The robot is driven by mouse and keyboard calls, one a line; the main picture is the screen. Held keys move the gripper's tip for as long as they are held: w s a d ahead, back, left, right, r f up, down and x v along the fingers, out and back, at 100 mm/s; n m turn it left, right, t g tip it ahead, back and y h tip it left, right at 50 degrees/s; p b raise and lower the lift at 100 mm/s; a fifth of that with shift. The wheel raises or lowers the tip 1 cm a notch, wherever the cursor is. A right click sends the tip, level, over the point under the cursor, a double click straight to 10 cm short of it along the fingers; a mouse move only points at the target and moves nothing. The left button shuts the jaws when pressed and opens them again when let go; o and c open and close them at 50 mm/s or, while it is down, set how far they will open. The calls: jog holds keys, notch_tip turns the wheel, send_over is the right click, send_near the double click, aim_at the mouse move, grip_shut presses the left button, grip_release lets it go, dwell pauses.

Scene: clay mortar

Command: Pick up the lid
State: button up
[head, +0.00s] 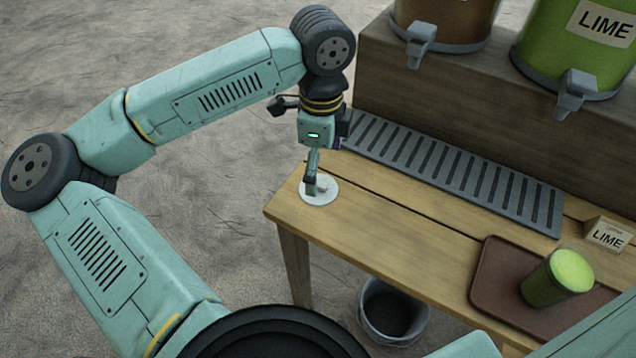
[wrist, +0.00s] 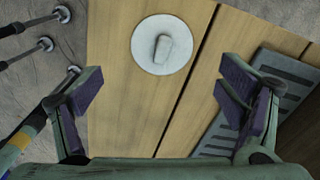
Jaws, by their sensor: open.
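The lid (head: 320,196) is a flat white disc with a small raised knob. It lies on the left end of the wooden table, near the corner. In the wrist view the whole lid (wrist: 162,44) shows, with its pale knob in the middle, beyond my fingertips. My gripper (head: 312,182) points down over the lid in the head view, and a finger hides part of it. In the wrist view my gripper (wrist: 160,92) is open, its two purple-padded fingers wide apart with only bare wood between them.
A slotted grey drip tray (head: 455,165) runs along the table behind the lid. At the right, a brown tray (head: 487,275) holds a green cup (head: 555,280) beside a LIME sign (head: 608,235). Two dispensers stand on the raised back. A bucket (head: 395,310) stands on the floor below.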

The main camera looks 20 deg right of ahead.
aim_at(321, 182)
jog(key=shift+d+f+p, duration=0.1)
jog(key=shift+f+p, duration=0.8)
jog(key=shift+f, duration=1.75)
jog(key=shift+c, duration=0.5)
jog(key=c, duration=0.7)
